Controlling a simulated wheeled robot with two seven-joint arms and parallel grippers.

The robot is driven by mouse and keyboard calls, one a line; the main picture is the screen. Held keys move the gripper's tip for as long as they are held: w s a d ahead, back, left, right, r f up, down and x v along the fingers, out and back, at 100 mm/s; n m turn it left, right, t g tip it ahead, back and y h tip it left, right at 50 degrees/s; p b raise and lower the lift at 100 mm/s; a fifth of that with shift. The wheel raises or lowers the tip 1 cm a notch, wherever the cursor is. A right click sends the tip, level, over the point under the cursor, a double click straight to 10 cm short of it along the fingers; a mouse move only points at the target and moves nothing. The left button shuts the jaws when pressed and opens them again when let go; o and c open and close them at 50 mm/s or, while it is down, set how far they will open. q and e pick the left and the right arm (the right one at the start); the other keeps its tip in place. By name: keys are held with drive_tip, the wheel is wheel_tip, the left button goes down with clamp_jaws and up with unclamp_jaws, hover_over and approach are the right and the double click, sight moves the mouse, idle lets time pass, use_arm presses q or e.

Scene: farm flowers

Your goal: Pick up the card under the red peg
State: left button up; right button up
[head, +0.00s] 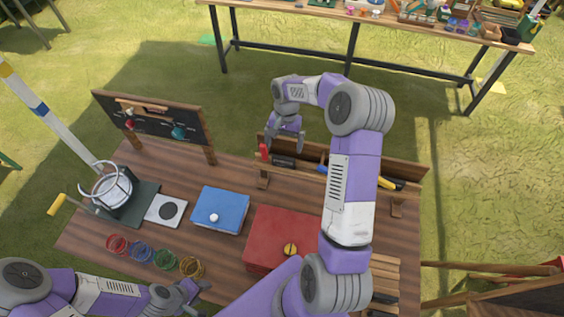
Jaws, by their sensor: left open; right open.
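My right gripper (285,142) is open, pointing down above the left end of a low wooden rack (262,180). A small upright red piece (264,152) stands at that end, just left of the fingers. A dark object (285,162) lies right of it. A dark board (158,120) at the back left carries a small red item (130,124) and a teal item (179,132). I cannot tell which red piece is the peg, and no card is clearly visible under either. My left gripper (190,296) is open at the table's front, near colored rings.
Colored rings (165,259) lie in front. A metal pot (106,190) stands at left. My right arm crosses over the rack.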

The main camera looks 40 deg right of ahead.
sight(284, 157)
drive_tip(key=shift+s+f, duration=0.15)
drive_tip(key=shift+f, duration=0.4)
use_arm(q)
wheel_tip(284, 157, down, 4)
drive_tip(key=b, duration=0.3)
use_arm(e)
drive_tip(key=f, duration=0.4)
drive_tip(key=shift+s+a+f, duration=0.1)
drive_tip(key=shift+a+f, duration=0.15)
use_arm(q)
drive_tip(key=shift+r, duration=0.15)
use_arm(e)
drive_tip(key=shift+r, duration=0.1)
drive_tip(key=c, duration=0.8)
drive_tip(key=shift+r, duration=0.15)
